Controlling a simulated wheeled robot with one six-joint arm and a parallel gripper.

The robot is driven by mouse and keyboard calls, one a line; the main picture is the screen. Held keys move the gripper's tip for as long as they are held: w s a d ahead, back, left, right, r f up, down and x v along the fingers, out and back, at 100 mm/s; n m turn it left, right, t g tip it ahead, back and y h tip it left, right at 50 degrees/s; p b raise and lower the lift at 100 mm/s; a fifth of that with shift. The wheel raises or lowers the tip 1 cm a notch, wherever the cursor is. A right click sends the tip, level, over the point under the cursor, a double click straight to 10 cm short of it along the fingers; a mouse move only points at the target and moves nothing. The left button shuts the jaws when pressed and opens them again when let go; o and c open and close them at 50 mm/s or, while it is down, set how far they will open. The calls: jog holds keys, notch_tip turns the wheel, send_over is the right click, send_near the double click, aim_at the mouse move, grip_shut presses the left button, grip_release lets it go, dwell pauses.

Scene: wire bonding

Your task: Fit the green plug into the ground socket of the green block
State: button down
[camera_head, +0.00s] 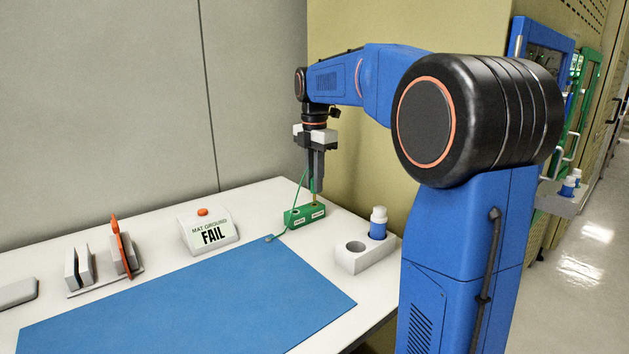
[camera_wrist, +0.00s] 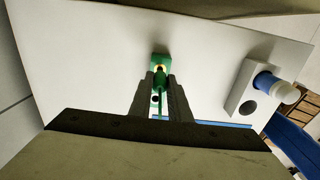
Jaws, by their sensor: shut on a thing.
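The green block (camera_head: 294,217) stands on the white table behind the blue mat, with small white labels on its front. It also shows in the wrist view (camera_wrist: 160,58), where a dark hole is visible between my fingers. My gripper (camera_head: 316,188) points straight down over the right part of the block. It is shut on the green plug (camera_wrist: 160,78), which is mostly hidden between the fingertips. A thin green cord (camera_head: 301,190) runs from the gripper down past the block to the mat's edge. I cannot tell whether the plug tip is inside a socket.
A blue mat (camera_head: 190,300) covers the table front. A tester (camera_head: 208,232) reading "MAT GROUND FAIL" stands left of the block. A white holder (camera_head: 352,262) with an empty hole and a blue-and-white bottle (camera_head: 378,224) stands right. An orange-handled tool (camera_head: 122,245) sits in a rack at left.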

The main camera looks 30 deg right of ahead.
jog(key=shift+f, duration=1.85)
jog(key=c, duration=1.6)
grip_release()
jog(key=shift+o, duration=0.2)
notch_tip(320, 180, up, 17)
jog(key=shift+r, duration=0.15)
